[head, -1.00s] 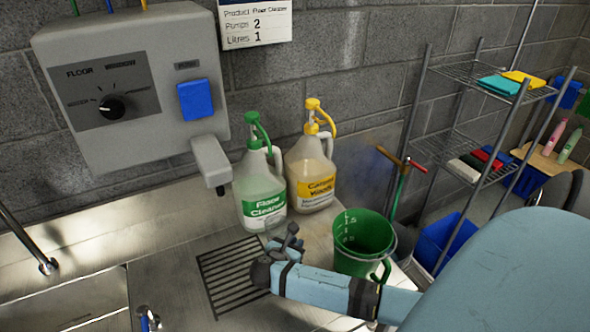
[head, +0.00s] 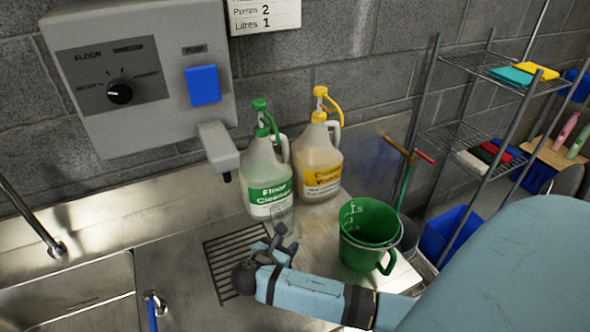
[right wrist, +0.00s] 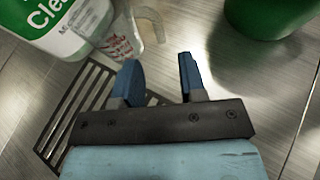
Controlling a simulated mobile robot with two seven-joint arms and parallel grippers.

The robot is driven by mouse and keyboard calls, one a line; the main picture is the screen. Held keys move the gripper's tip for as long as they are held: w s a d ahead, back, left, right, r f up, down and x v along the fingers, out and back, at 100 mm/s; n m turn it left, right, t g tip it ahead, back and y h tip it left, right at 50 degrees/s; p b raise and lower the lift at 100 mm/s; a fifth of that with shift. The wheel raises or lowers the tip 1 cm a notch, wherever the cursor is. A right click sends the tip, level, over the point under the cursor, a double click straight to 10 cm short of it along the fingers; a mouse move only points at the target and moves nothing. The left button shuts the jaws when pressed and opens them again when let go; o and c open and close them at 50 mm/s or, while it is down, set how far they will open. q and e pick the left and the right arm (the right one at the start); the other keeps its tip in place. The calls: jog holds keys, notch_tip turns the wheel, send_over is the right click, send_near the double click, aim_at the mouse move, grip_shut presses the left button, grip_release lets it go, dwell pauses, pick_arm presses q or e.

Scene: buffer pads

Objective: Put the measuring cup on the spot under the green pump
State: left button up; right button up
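The clear measuring cup (head: 284,218) stands on the steel counter in front of the floor cleaner jug (head: 266,180). In the right wrist view the cup (right wrist: 122,42) shows red markings and a clear handle. The green pump (head: 262,112) sits on top of that jug, which has a green label. My right gripper (head: 276,243) is just in front of the cup in the head view. In the right wrist view its two blue fingers (right wrist: 160,78) are apart with nothing between them, and the cup is beyond the left finger. My left gripper is out of view.
A jug with a yellow pump (head: 318,165) stands right of the green one. A green bucket (head: 368,235) is on the counter to the right. A slotted drain (head: 222,262) lies under my gripper's left side. A grey dispenser (head: 140,75) hangs on the wall; a sink (head: 75,295) is at left.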

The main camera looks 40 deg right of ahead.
jog(key=shift+v, duration=1.6)
